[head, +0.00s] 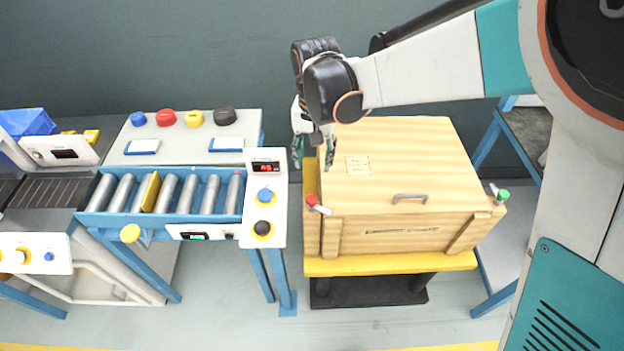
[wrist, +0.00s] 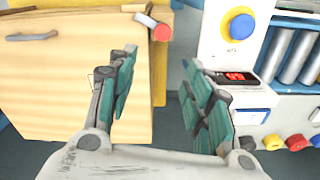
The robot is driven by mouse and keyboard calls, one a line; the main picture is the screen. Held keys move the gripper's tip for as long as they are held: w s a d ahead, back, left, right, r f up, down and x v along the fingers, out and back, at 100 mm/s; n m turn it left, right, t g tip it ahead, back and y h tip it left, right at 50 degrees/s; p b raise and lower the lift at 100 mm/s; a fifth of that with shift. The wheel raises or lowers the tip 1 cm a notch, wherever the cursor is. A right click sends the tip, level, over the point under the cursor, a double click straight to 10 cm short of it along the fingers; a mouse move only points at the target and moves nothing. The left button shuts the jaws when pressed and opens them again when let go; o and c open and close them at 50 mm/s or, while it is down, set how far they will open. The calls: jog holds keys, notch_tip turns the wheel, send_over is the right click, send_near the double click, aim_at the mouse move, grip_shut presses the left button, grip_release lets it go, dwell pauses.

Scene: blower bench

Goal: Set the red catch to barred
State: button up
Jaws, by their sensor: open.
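The red catch (head: 318,205) is a small pale lever with a red knob on the left front top corner of the wooden crate (head: 440,165). In the head view its red end points up and left. In the wrist view the red catch (wrist: 161,33) shows near the top, beyond my fingertips. My gripper (head: 313,153) hangs fingers down near the crate's left edge, behind the catch and apart from it. In the wrist view my gripper (wrist: 158,62) is open with nothing between its green-padded fingers. No label for the barred setting is readable.
A second catch with a green knob (head: 503,195) is at the crate's right front corner. A metal handle (head: 410,196) is on the crate. Close left stands a white control panel (head: 264,180) with blue and black buttons, beside a roller conveyor (head: 190,190).

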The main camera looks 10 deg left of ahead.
aim_at(312, 197)
jog(key=f+b, duration=0.1)
jog(key=f, duration=0.4)
jog(key=f+b, duration=0.2)
jog(key=f, duration=0.2)
jog(key=f+b, duration=0.1)
jog(key=f, duration=0.4)
jog(key=shift+s+a+f, duration=0.2)
jog(key=shift+s+f, duration=0.1)
jog(key=shift+s, duration=0.05)
jog(key=c, duration=1.1)
